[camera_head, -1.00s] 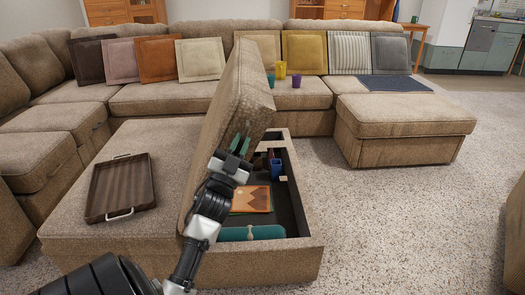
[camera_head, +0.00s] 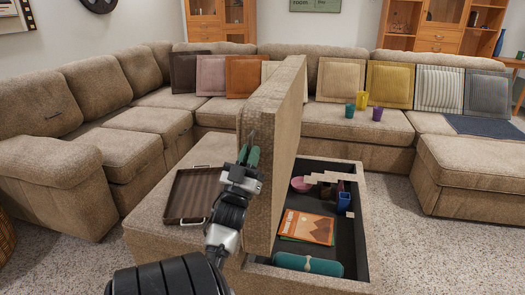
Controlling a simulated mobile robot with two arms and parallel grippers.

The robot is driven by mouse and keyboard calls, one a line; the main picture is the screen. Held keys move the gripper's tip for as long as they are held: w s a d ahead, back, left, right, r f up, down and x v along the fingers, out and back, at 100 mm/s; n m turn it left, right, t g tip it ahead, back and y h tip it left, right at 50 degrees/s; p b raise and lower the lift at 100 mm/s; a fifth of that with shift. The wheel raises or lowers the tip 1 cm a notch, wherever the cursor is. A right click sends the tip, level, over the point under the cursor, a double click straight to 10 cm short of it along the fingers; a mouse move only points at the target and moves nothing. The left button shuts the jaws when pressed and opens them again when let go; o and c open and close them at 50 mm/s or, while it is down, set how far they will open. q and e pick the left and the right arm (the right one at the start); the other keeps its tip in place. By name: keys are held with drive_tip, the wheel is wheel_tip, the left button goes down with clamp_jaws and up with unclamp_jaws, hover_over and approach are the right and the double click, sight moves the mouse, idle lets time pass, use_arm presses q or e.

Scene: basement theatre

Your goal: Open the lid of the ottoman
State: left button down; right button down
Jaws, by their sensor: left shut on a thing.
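The ottoman (camera_head: 335,284) stands in front of the sectional sofa. Its thick beige lid (camera_head: 289,150) is raised to about upright, and the right-hand storage compartment is uncovered. My left gripper (camera_head: 249,157) is at the near left face of the lid, with green fingertips pressed together there. Whether it grips a part of the lid is hard to make out. Inside the compartment lie a teal roll (camera_head: 308,265), an orange book (camera_head: 306,227), a blue cup (camera_head: 344,202) and a pink bowl (camera_head: 302,184). My right gripper is out of view.
A brown tray (camera_head: 190,192) rests on the ottoman's left part. Sofa seats (camera_head: 360,126) enclose the back and left, with several cushions and three coloured cups (camera_head: 362,101). A separate seat block (camera_head: 470,170) stands at right. Carpet (camera_head: 405,255) is clear at the lower right.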

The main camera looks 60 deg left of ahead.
use_arm(q)
drive_tip(key=shift+s+a, duration=0.2)
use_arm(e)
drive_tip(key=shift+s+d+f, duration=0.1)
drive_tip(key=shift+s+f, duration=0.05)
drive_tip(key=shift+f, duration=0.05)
use_arm(q)
drive_tip(key=c, duration=1.4)
unclamp_jaws()
drive_tip(key=shift+c, duration=0.2)
drive_tip(key=v, duration=1.1)
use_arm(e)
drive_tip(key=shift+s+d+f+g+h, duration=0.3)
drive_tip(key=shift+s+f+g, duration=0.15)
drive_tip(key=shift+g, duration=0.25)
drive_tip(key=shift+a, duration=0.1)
